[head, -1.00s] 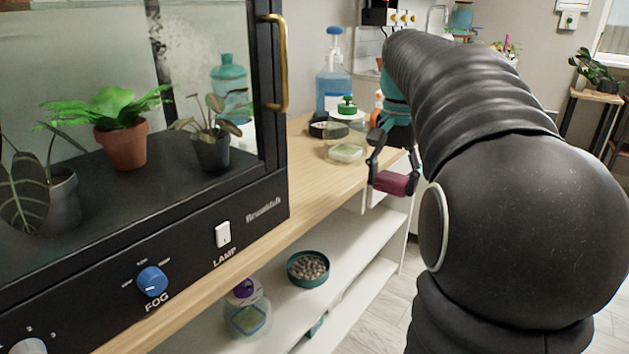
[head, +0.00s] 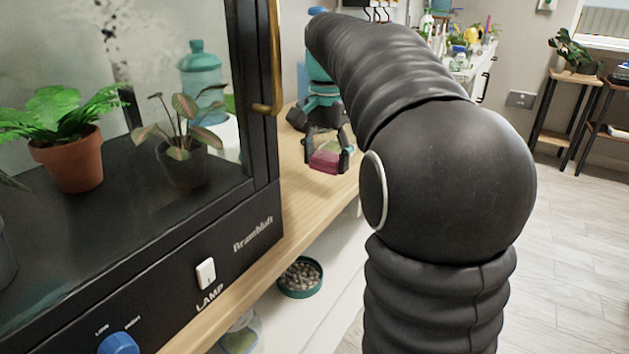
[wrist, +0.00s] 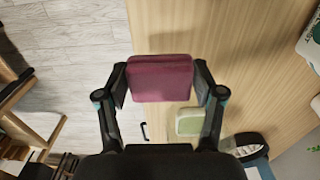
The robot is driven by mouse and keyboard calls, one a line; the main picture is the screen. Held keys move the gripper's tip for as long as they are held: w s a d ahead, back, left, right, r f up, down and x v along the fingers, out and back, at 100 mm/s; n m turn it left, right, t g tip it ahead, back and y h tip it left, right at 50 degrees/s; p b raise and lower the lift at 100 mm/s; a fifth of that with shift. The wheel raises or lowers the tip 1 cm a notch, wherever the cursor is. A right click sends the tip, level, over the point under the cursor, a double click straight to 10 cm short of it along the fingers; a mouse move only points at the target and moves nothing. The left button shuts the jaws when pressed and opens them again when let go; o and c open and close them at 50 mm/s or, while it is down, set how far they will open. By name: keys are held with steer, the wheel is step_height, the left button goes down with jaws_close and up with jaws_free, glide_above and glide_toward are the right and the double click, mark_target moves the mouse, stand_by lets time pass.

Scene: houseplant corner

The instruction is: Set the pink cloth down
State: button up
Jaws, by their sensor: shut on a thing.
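The pink cloth (head: 324,162) is a folded, dark pink block in the head view. My gripper (head: 328,158) is shut on it, with one finger at each side. In the wrist view the cloth (wrist: 160,80) sits between the two fingers (wrist: 161,85), over the bare wooden counter top (wrist: 215,35). The cloth looks held above the wood, but I cannot tell the gap. My arm hides part of the counter (head: 292,195) in the head view.
A black glass-fronted plant cabinet (head: 215,235) with a brass handle (head: 274,60) stands left of my gripper. A clear dish with a pale green pad (wrist: 190,122) and a dark round dish (wrist: 249,140) are near the cloth. A pebble bowl (head: 301,291) is on the shelf below.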

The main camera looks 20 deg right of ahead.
mark_target(315, 168)
steer(key=shift+w+a+f, duration=0.75)
steer(key=shift+w+a, duration=0.05)
steer(key=shift+a, duration=0.1)
steer(key=shift+f, duration=2)
steer(key=shift+b, duration=0.3)
steer(key=shift+f, duration=0.15)
steer(key=o, duration=1.1)
step_height(315, 168, up, 12)
steer(key=shift+r+p, duration=0.2)
steer(key=shift+p, duration=0.55)
